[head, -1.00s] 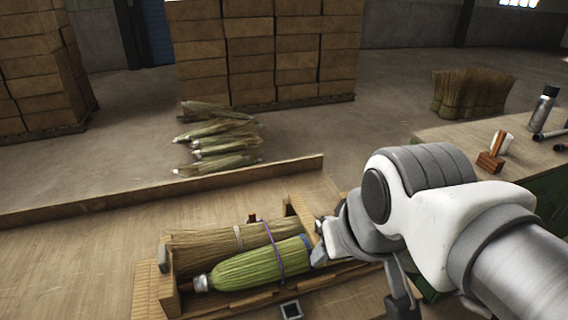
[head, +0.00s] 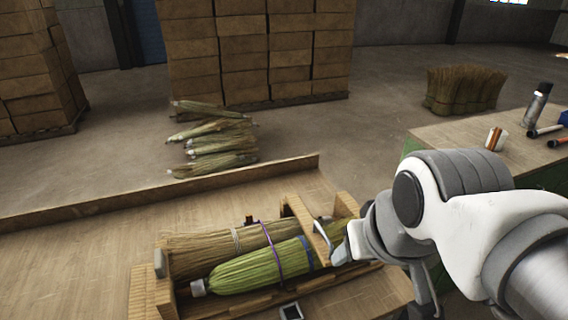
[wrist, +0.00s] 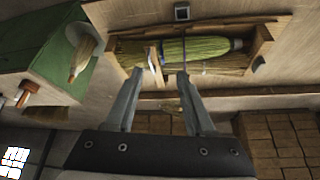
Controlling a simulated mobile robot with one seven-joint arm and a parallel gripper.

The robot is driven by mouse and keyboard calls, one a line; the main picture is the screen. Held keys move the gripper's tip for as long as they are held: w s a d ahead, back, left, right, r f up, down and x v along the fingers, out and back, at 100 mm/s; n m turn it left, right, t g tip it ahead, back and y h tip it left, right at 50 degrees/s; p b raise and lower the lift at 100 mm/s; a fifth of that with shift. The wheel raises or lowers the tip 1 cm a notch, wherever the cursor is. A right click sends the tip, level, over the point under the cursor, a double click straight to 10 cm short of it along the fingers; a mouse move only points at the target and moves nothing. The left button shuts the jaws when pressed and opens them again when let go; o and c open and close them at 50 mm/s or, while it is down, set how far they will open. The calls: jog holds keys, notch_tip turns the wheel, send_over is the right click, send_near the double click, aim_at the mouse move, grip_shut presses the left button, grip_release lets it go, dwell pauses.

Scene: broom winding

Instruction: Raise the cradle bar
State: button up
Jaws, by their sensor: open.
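A wooden cradle (head: 143,290) lies at the bottom of the head view. It holds a tan broom head (head: 200,246) and a green broom head (head: 262,268), with a purple band across them. A light wooden bar (head: 304,228) crosses the cradle near its right end; I take it as the cradle bar, though this is not certain. It also shows in the wrist view (wrist: 156,66). My gripper (head: 333,246) is open around or just above this bar; contact cannot be told. In the wrist view my gripper (wrist: 160,76) has the bar between its spread fingertips.
A long wooden board edge (head: 160,195) runs behind the cradle. Loose brooms (head: 213,138) lie on the floor beyond, before stacked boxes (head: 255,50). A bench (head: 465,133) at right carries a bottle (head: 537,105) and tools.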

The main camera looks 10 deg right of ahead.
jog(key=shift+c, duration=0.7)
jog(key=n+g+h+b, duration=0.2)
jog(key=n+g+b, duration=0.1)
jog(key=g+b, duration=0.3)
send_over(322, 231)
jog(key=s+a, duration=0.1)
jog(key=a, duration=0.3)
notch_tip(322, 231, down, 3)
jog(key=shift+t, duration=0.5)
jog(key=d+f+b, duration=0.1)
jog(key=f, duration=0.4)
jog(key=d+f+b, duration=0.1)
jog(key=f, duration=0.5)
jog(key=d+f+b, duration=0.1)
jog(key=f+b, duration=0.1)
jog(key=f, duration=0.3)
jog(key=shift+w+d+f, duration=0.15)
jog(key=shift+w+d, duration=0.2)
jog(key=shift+w, duration=0.05)
grip_shut()
